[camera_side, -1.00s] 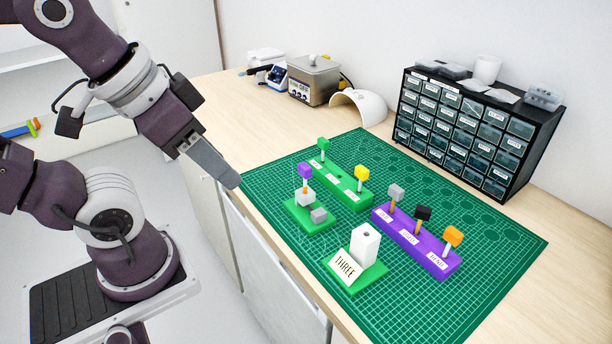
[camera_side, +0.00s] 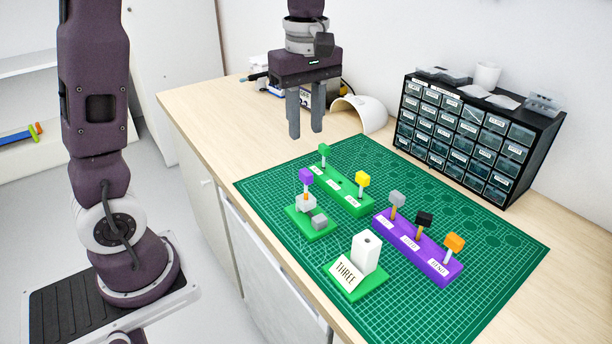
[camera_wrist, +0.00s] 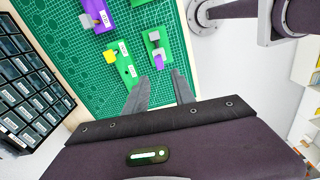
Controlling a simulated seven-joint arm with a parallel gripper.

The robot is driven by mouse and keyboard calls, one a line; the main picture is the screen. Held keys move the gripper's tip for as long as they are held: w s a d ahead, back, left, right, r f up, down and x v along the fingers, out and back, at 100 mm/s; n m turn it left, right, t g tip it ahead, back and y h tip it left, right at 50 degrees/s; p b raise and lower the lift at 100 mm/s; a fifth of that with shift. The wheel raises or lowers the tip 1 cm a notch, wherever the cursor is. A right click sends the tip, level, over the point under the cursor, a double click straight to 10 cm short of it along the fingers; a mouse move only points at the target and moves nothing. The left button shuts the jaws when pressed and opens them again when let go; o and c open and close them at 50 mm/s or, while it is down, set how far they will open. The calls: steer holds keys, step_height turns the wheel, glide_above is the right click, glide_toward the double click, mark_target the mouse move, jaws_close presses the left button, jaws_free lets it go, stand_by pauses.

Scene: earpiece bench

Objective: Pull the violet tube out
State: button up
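The violet tube (camera_side: 306,176) stands upright, its violet block-shaped top above a whitish block (camera_side: 306,203) on a small green base (camera_side: 297,226). In the wrist view the violet top (camera_wrist: 161,59) lies beyond and between my fingertips, beside the whitish block (camera_wrist: 158,51). My gripper (camera_side: 306,135) points down, well above the back left of the mat, fingers apart with nothing between them. It also shows open in the wrist view (camera_wrist: 161,75). The lower part of the tube is hidden in the block.
A green rack (camera_side: 340,190) with green and yellow tops stands just behind. A purple rack (camera_side: 416,247) with grey, black and orange tops is to the right. A white block with a "THREE" card (camera_side: 346,273) stands in front. A drawer cabinet (camera_side: 462,135) is at the back right.

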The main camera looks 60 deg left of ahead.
mark_target(306, 172)
steer(key=shift+n, duration=0.3)
steer(key=f, duration=1)
steer(key=shift+w+a+f, duration=0.2)
steer(key=shift+c, duration=0.5)
jaws_close()
steer(key=shift+r, duration=0.1)
steer(key=shift+r, duration=1.45)
steer(key=shift+r, duration=3)
